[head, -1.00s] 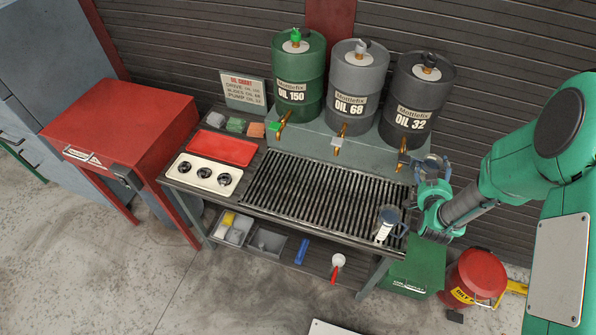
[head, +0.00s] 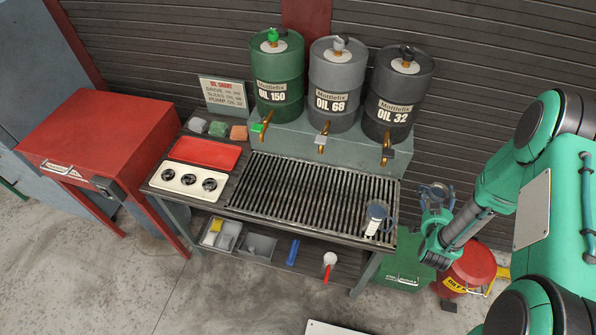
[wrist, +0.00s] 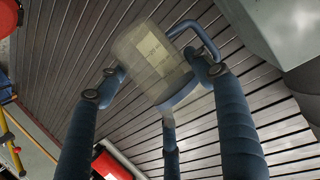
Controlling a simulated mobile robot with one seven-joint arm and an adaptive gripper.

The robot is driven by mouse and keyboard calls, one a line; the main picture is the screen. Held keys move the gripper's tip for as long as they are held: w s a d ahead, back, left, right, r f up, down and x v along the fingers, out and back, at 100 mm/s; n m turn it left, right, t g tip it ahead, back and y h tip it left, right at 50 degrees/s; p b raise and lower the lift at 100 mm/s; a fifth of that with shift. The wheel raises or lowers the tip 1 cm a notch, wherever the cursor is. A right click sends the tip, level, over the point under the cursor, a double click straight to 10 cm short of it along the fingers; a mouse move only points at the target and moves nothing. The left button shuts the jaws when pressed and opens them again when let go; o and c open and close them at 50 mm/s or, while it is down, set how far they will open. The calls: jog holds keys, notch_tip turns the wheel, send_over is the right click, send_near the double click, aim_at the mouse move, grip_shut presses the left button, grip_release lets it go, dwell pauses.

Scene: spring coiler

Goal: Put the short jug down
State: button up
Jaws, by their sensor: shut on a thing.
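My gripper (head: 436,200) is to the right of the drip-grate bench, level with its right end and off its edge. In the wrist view its dark blue fingers (wrist: 160,85) are closed around a clear jug (wrist: 148,58) with a pale label, a blue handle and a blue band. This held jug is small and partly hidden by the fingers in the head view. A second clear jug (head: 373,226) with a white label and blue handle stands at the right end of the slatted grate (head: 310,200), apart from my gripper.
Three oil drums, green (head: 277,75), grey (head: 335,80) and dark (head: 397,92), stand behind the grate with brass taps. A red tray (head: 204,151) and cream knob panel (head: 190,180) are at the left. A red bin (head: 468,268) is below my gripper. Most of the grate is bare.

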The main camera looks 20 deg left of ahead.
jog(key=w+a+r+p, duration=0.1)
jog(key=w+r+p, duration=0.2)
jog(key=r+p, duration=0.85)
jog(key=w+r+p, duration=0.4)
jog(key=r+p, duration=0.1)
jog(key=r, duration=1.4)
jog(key=s+a+n+g+y+p, duration=0.15)
jog(key=s+a+n+y, duration=0.3)
jog(key=a, duration=0.95)
jog(key=s+a+n+y+p, duration=0.35)
jog(key=s+a+y, duration=0.2)
jog(key=a, duration=0.75)
jog(key=s+a+f+b, duration=0.5)
jog(key=a+f+b, duration=0.5)
jog(key=a, duration=0.3)
jog(key=s+a+f+n+b, duration=0.1)
jog(key=s+a+f+b, duration=0.5)
jog(key=a+f+b, duration=0.5)
jog(key=shift+s+a+f+g+y, duration=0.2)
jog(key=shift+a+f+g+y, duration=0.2)
jog(key=shift+a+f, duration=0.65)
